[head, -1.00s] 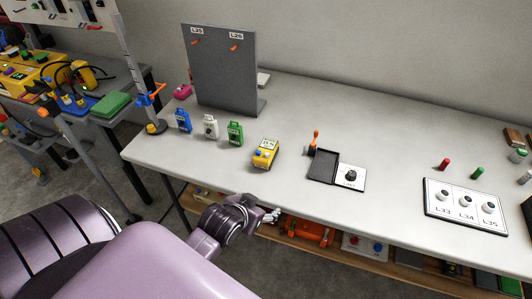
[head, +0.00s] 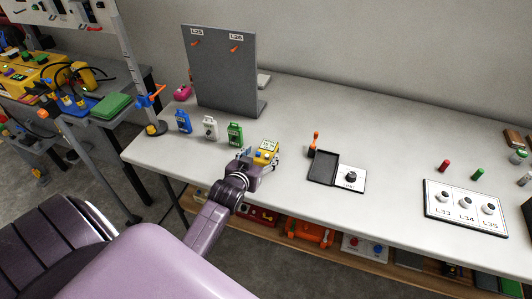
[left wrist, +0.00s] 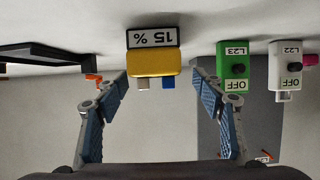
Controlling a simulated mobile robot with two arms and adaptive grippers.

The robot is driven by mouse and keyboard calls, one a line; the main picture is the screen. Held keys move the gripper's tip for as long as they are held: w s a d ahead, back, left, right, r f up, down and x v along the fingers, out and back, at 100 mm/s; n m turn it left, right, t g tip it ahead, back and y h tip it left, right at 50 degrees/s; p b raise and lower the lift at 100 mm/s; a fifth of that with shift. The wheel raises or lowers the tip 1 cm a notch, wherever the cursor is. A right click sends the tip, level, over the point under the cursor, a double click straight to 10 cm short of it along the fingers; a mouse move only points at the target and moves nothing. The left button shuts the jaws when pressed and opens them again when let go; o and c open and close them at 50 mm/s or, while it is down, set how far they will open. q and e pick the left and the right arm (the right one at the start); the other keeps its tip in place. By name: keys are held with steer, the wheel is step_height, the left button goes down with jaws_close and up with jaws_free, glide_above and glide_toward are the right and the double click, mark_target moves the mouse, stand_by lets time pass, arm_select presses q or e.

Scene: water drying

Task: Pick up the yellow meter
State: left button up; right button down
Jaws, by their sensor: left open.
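The yellow meter (head: 267,147) stands on the white table. In the left wrist view the left gripper (left wrist: 161,84) has blue pads wide apart, with clear gaps to the meter. My right gripper is not in view.
Green (head: 235,134), white (head: 210,128) and blue (head: 183,121) tagged devices stand left of the meter. A grey panel (head: 222,70) rises behind them. A black tray (head: 324,167) and a labelled knob plate (head: 351,178) lie to the right. The table between meter and tray is clear.

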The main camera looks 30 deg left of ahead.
mark_target(266, 151)
arm_select(q)
steer(key=x, duration=0.4)
steer(key=shift+w+d, duration=0.1)
steer(key=shift+d, duration=0.15)
steer(key=c, duration=1.3)
steer(key=shift+r, duration=0.1)
steer(key=shift+c, duration=0.9)
